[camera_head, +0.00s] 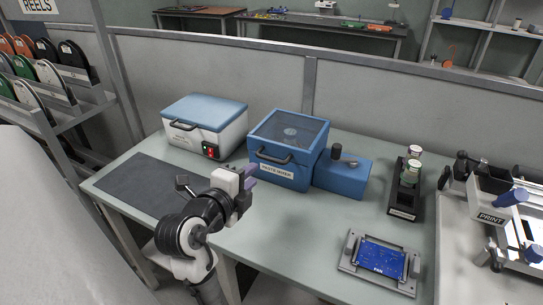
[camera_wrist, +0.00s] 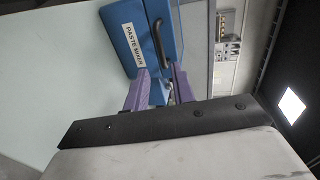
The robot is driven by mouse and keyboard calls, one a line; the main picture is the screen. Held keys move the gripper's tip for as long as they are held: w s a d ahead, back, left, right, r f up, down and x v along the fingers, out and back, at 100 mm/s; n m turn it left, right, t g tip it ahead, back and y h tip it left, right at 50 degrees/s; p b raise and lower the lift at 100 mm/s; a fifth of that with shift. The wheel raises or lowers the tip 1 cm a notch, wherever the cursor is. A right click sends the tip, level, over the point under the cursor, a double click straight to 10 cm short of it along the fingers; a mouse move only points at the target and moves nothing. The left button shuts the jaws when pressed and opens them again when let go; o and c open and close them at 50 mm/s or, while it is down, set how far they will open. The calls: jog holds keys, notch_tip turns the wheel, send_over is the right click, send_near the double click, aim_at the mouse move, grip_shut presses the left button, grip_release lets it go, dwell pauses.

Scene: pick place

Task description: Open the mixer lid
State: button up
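The paste mixer (camera_head: 280,173) is a blue box on the table with its lid (camera_head: 290,130) down. The lid has a clear window and a dark bar handle (camera_head: 273,158) at its front edge. My gripper (camera_head: 250,174) is in front of the mixer's left front side, with purple fingers. In the wrist view, the mixer (camera_wrist: 122,42) with its white label and the handle (camera_wrist: 158,42) lie beyond the fingertips. My gripper (camera_wrist: 160,72) is open there, its fingers apart with nothing held between them.
A white box with a blue lid (camera_head: 205,110) stands left of the mixer. A blue side unit (camera_head: 343,178) adjoins it on the right. A dark mat (camera_head: 140,187) lies at left. A jar stand (camera_head: 405,195) and a circuit board fixture (camera_head: 380,258) are at right. A partition (camera_head: 230,70) runs behind.

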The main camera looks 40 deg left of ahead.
aim_at(269, 160)
jog(key=p+x, duration=0.2)
jog(key=x, duration=0.8)
jog(key=shift+w+a, duration=0.1)
jog(key=shift+w, duration=0.25)
grip_shut()
